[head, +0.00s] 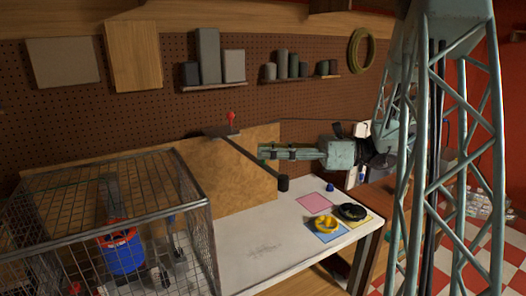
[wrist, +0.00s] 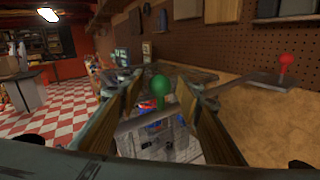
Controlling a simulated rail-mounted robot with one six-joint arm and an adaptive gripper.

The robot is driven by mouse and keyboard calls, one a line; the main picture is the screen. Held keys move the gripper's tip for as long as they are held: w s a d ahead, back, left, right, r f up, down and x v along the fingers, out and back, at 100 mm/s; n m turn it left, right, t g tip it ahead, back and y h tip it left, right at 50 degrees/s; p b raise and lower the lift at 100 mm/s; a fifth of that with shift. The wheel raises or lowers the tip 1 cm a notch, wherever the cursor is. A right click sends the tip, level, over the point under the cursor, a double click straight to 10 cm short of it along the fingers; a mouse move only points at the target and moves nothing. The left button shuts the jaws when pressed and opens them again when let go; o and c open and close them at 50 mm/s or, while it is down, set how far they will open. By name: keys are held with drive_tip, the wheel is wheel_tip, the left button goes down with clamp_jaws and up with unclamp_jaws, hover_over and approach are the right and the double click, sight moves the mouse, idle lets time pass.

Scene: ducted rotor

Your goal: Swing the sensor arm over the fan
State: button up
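The sensor arm (head: 255,162) is a dark thin bar running from a mount on the wooden panel down to a black cylinder (head: 283,183) over the white bench. It also crosses the wrist view (wrist: 195,108). A red knob (head: 231,118) stands on its mount and shows in the wrist view (wrist: 286,64). A green knob (wrist: 160,86) on the bar stands between the fingers of my gripper (wrist: 160,118). My gripper is open, with gaps on both sides of the knob. A blue-and-red round unit (head: 122,252), possibly the fan, sits inside the wire cage.
The wire cage (head: 205,225) fills the bench's left end. On the right of the white bench (head: 250,245) are coloured squares with a yellow ring (head: 324,224), a dark disc (head: 353,212) and a small blue piece (head: 330,188). A wooden panel (head: 220,180) stands behind the bar.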

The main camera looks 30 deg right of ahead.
drive_tip(key=shift+w+a, duration=0.35)
drive_tip(key=shift+a, duration=0.2)
clamp_jaws()
drive_tip(key=shift+a, duration=0.1)
